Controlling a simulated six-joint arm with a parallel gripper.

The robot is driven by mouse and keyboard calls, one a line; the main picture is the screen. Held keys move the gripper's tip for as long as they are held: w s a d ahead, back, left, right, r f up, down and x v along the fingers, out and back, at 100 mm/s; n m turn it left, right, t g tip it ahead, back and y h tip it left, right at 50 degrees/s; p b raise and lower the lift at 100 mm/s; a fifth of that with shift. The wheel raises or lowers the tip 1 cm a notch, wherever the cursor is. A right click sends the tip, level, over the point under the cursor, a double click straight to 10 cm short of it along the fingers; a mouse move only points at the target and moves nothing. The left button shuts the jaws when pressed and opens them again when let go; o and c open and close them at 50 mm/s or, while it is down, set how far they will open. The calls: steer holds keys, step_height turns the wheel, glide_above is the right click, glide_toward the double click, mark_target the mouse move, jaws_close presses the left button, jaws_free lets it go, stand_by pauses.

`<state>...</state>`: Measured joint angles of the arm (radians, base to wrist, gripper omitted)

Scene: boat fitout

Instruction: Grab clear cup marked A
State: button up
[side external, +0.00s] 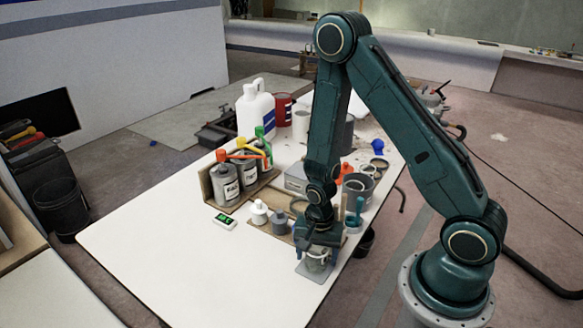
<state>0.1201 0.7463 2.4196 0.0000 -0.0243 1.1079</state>
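A small clear or greyish cup (317,263) stands upright near the right edge of the white table. Any letter on it is too small to read. My gripper (316,254) points down over this cup, with its fingers at the cup's upper part. The gripper covers the cup's rim. I cannot tell whether the fingers touch the cup or stand apart from it.
The white table (165,245) is clear at the front left. A grey container (358,185) and a white jug (255,112) stand behind.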

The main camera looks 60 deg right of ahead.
steer(key=c, duration=0.7)
steer(key=shift+r, duration=0.25)
steer(key=shift+c, duration=0.2)
step_height(320, 180, up, 20)
steer(key=shift+f, duration=0.2)
stand_by(0.8)
